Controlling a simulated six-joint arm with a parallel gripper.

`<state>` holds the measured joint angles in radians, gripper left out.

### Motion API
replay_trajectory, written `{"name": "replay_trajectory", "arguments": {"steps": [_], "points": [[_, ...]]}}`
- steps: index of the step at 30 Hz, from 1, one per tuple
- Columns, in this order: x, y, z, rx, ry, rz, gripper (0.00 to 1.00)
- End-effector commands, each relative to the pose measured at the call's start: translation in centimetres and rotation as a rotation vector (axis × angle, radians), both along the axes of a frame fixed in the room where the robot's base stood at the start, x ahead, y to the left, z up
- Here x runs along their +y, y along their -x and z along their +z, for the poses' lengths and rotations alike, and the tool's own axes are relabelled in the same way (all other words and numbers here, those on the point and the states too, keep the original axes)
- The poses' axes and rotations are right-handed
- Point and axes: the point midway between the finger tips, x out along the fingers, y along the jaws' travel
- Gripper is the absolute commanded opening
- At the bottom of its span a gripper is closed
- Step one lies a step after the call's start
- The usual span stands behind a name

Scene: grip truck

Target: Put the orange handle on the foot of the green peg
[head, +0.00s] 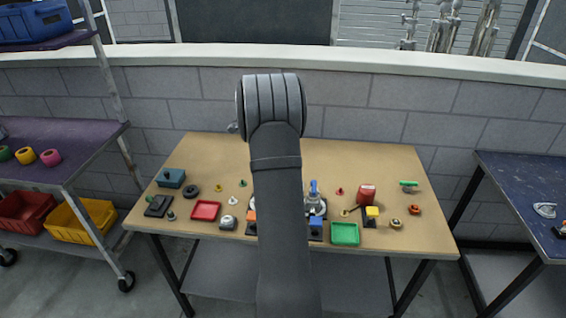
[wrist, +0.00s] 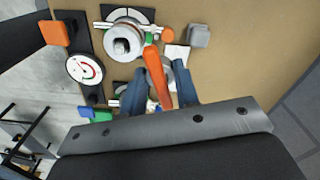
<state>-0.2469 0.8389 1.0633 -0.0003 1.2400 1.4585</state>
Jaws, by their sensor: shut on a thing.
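In the wrist view, my gripper (wrist: 160,88) has its two blue fingers on either side of a long orange handle (wrist: 156,72) and is shut on it. The handle's far end points up toward a metal round fixture (wrist: 122,45). In the head view my arm hides the middle of the table, and I cannot make out the handle there. Small green pieces show in the head view, one left of my arm (head: 242,183) and one at the right (head: 409,183). I cannot tell which is the green peg. Green bits also show by the fixture in the wrist view.
A dial gauge (wrist: 86,68), an orange block (wrist: 54,33) and a grey block (wrist: 199,36) are near my gripper. A red tray (head: 205,211) and a green tray (head: 345,234) stand along the table's front. The table's back (head: 350,155) is clear.

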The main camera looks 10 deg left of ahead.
Motion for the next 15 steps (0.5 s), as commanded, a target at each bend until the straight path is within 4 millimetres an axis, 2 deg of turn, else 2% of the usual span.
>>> {"name": "replay_trajectory", "arguments": {"steps": [1, 6, 10, 15], "points": [[1.7, -0.8, -0.9, 0.000, 0.000, 0.030, 0.04], [6.0, -2.5, -2.9, 0.000, 0.000, 0.110, 0.04], [8.0, -3.2, -3.9, -0.001, 0.000, 0.148, 0.04], [9.0, -3.4, -4.5, -0.001, 0.000, 0.166, 0.04]]}}
